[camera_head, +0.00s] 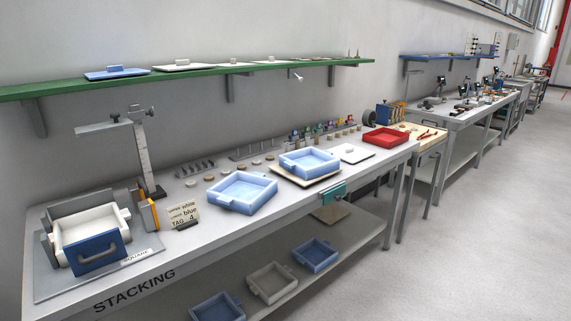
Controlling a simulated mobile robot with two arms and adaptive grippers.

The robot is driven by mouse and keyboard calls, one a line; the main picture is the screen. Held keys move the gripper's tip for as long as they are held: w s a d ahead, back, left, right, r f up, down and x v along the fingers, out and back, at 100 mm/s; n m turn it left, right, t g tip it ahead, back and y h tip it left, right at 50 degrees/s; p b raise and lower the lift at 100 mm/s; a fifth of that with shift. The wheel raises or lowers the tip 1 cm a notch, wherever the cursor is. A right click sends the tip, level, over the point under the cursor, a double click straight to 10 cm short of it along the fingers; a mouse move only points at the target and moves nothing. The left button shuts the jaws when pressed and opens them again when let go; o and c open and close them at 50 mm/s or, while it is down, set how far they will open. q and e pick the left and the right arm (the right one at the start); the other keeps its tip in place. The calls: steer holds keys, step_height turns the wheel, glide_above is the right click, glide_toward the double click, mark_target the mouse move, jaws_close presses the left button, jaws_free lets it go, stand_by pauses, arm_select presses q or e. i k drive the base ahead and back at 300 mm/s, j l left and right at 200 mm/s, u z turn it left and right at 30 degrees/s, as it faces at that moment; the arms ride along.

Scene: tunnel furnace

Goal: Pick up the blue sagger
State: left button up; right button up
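A light-blue square sagger (248,206) with side lugs sits open and empty on the stacking table, near the middle. A second light-blue sagger (310,171) sits farther right on a cream plate (283,176). On the lower shelf are a darker blue sagger (316,258), a grey-white one (270,287) and another blue one (217,310), partly cut off by the bottom edge. A white sagger (90,222) sits in a grey fixture at the left, behind a blue front plate with a handle (99,256). Neither of my grippers is in view.
A gauge stand (143,150) rises behind the fixture. A green wall shelf (200,76) hangs above the table (190,256). A red tray (386,137) stands at the far right end. Open floor (480,220) lies to the right.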

mark_target(309, 163)
steer(key=i+l+u, duration=0.3)
steer(key=u, duration=0.15)
steer(key=i+l+u, duration=0.2)
steer(key=l+u, duration=0.25)
